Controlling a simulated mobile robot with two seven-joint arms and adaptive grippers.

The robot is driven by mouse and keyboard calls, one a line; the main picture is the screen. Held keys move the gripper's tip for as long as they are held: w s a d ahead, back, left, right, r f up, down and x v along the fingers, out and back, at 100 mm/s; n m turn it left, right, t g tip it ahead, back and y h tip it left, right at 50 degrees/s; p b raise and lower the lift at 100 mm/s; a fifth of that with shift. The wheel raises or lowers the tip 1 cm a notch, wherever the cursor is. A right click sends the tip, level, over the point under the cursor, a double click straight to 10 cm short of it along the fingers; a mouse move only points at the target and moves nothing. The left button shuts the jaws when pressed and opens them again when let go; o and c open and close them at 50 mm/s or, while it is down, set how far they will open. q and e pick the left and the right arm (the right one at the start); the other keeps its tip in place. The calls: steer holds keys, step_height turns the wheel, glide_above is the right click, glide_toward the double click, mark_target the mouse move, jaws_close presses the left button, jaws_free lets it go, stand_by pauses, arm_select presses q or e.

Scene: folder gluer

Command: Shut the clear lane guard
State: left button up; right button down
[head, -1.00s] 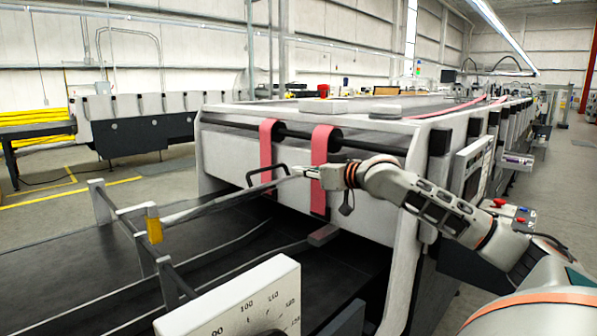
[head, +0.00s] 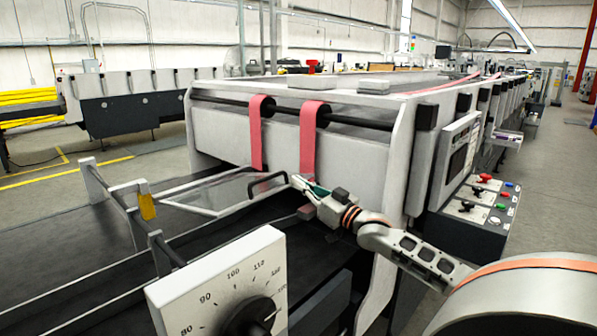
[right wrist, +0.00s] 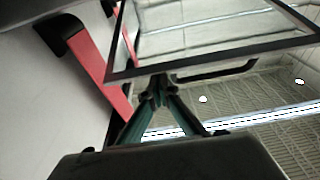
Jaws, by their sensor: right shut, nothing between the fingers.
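The clear lane guard (head: 212,194) is a see-through panel in a thin grey frame over the dark lane bed, left of centre in the head view. It looks partly raised; its exact tilt is hard to tell. Its black bar handle (head: 268,185) is at its right end. My right gripper (head: 296,181) is shut and empty, its tips close beside the handle end of the guard. In the right wrist view, the shut fingertips (right wrist: 160,82) are just under the guard's dark frame edge (right wrist: 225,55), near the handle (right wrist: 215,76). Contact is unclear. My left gripper is not in view.
A white dial box (head: 225,285) stands in front. The machine body (head: 345,165) with red belts (head: 308,140) rises behind the guard. A yellow-tagged post (head: 147,206) stands left of it. A button panel (head: 485,205) is at the right.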

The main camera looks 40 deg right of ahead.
steer(key=shift+s+f+b, duration=0.15)
steer(key=shift+f, duration=0.75)
steer(key=shift+s+f+b, duration=0.1)
steer(key=shift+s+f, duration=0.1)
steer(key=shift+f, duration=0.75)
steer(key=shift+s+f+b, duration=0.15)
steer(key=shift+f, duration=0.75)
